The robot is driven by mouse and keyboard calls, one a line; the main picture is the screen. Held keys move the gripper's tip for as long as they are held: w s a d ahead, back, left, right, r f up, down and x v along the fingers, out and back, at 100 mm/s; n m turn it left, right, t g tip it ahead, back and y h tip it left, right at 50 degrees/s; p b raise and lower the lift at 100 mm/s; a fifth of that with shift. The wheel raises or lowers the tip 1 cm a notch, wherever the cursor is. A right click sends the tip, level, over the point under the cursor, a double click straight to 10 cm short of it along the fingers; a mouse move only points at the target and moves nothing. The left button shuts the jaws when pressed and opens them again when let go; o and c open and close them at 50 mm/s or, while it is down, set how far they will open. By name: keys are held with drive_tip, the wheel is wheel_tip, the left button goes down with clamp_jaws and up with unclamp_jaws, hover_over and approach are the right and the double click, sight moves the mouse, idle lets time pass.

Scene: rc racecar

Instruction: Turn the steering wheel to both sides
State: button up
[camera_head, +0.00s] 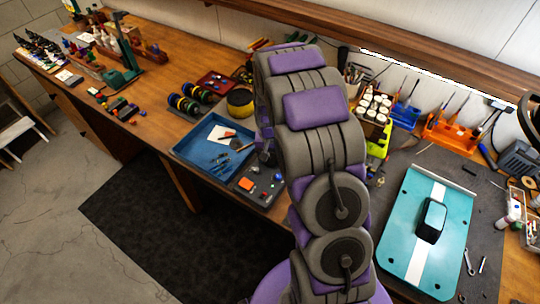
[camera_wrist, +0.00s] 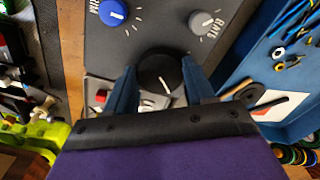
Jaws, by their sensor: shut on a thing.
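A dark grey control box (camera_wrist: 165,32) fills the top of the wrist view, with a round black steering knob (camera_wrist: 160,72) at its lower middle. The knob's white mark (camera_wrist: 165,88) points down, slightly right. My gripper (camera_wrist: 160,68) has its two blue fingers on either side of the knob and is shut on it. The box also shows in the head view (camera_head: 248,196), partly covered by my arm. In the head view, a teal racecar (camera_head: 400,245) with a white stripe and black canopy lies on the dark mat at right. My arm hides the fingertips there.
A blue knob (camera_wrist: 113,13) and a grey knob (camera_wrist: 206,23) sit on the box above the steering knob. A blue tray (camera_head: 190,152) with small parts stands beside it. Wheels, a yellow round item (camera_head: 240,102) and paint jars crowd the bench.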

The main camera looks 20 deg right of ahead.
sight(270, 158)
drive_tip(key=o, duration=1)
drive_tip(key=shift+o, duration=0.2)
wheel_tip(270, 158, up, 17)
drive_tip(key=p, duration=0.1)
drive_tip(key=shift+r+p, duration=0.15)
drive_tip(key=shift+p, duration=0.15)
